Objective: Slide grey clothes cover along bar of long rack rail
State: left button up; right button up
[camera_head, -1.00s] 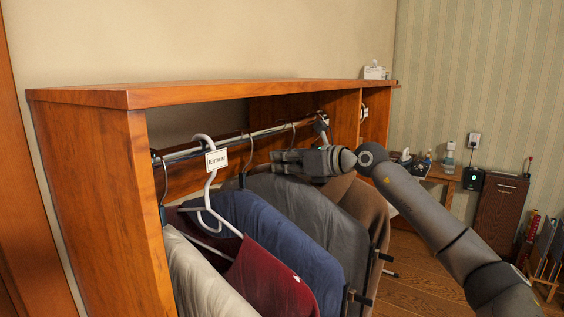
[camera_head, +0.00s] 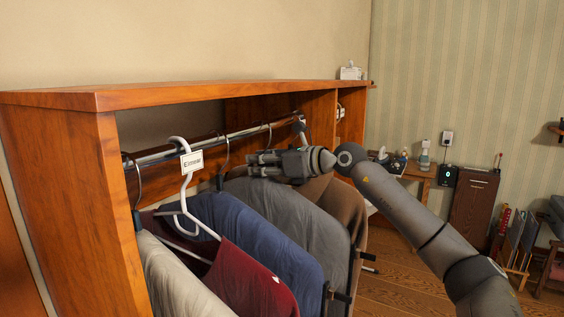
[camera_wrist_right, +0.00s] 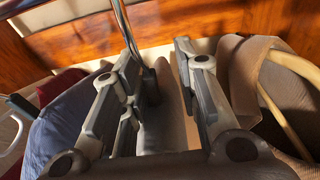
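The grey clothes cover (camera_head: 302,222) hangs between the blue cover (camera_head: 255,245) and a brown garment (camera_head: 343,205). Its top is partly hidden by my right gripper (camera_head: 249,164) in the head view. The metal bar (camera_head: 243,133) runs lengthwise under the rack's wooden top. My right gripper is below the bar, at the top of the grey cover. In the right wrist view, its fingers (camera_wrist_right: 160,85) are apart. Grey fabric (camera_wrist_right: 172,110) shows between them, and a metal hanger hook (camera_wrist_right: 122,28) passes close to the left finger. I cannot tell whether they touch. My left gripper is not in view.
A white hanger (camera_head: 187,190) with an "Elmear" tag (camera_head: 192,162) holds a dark red garment (camera_head: 250,280) toward the near end. A pale cover (camera_head: 175,275) hangs nearest the wooden end panel (camera_head: 65,190). A wooden divider (camera_head: 320,120) stands farther along the rack.

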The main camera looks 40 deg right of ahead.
jog(key=v, duration=1.1)
jog(key=shift+s+d, duration=0.25)
jog(key=shift+w, duration=0.1)
